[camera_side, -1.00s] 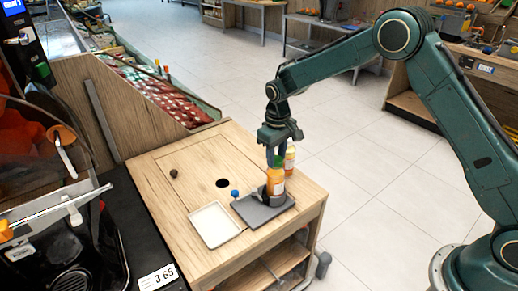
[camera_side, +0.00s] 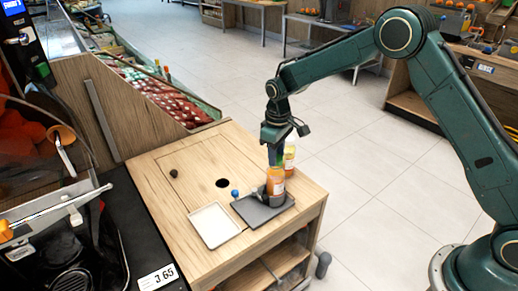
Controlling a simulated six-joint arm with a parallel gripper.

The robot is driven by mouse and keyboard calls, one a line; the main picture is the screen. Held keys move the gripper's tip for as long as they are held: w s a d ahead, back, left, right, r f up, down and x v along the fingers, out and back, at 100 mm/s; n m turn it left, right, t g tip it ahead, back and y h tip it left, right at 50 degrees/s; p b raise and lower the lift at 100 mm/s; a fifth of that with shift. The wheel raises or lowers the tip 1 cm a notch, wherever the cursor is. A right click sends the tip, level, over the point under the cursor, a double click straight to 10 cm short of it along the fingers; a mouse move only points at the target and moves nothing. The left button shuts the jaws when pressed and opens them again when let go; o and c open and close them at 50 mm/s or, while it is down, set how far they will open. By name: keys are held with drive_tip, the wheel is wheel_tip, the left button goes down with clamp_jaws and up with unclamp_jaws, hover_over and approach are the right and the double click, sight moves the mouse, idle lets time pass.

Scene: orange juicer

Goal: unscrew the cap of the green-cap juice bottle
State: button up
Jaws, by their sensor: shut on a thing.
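An orange juice bottle (camera_side: 275,183) stands upright in a dark holder on the grey tray (camera_side: 250,211), on the wooden counter. My gripper (camera_side: 275,162) points straight down over this bottle and is shut on its top. The cap is mostly hidden between the fingers, with only a hint of green showing. I cannot tell whether the cap is loose.
A second orange bottle (camera_side: 290,158) stands close behind, to the right. A small blue cap-like thing (camera_side: 235,193) is at the tray's back left. A white tray (camera_side: 214,225) lies left of it. The counter has a round hole (camera_side: 222,183) and a dark knob (camera_side: 174,173).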

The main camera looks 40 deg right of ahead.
drive_tip(key=shift+r, duration=1)
drive_tip(key=shift+r, duration=1.9)
drive_tip(key=w+a+f, duration=0.1)
drive_tip(key=w+a, duration=0.3)
drive_tip(key=a, duration=0.6)
hover_over(215, 221)
drive_tip(key=f, duration=0.1)
drive_tip(key=shift+m, duration=0.3)
wheel_tip(215, 221, down, 20)
drive_tip(key=shift+s+f, duration=0.1)
drive_tip(key=shift+f, duration=0.05)
drive_tip(key=shift+f, duration=0.1)
drive_tip(key=o, duration=0.8)
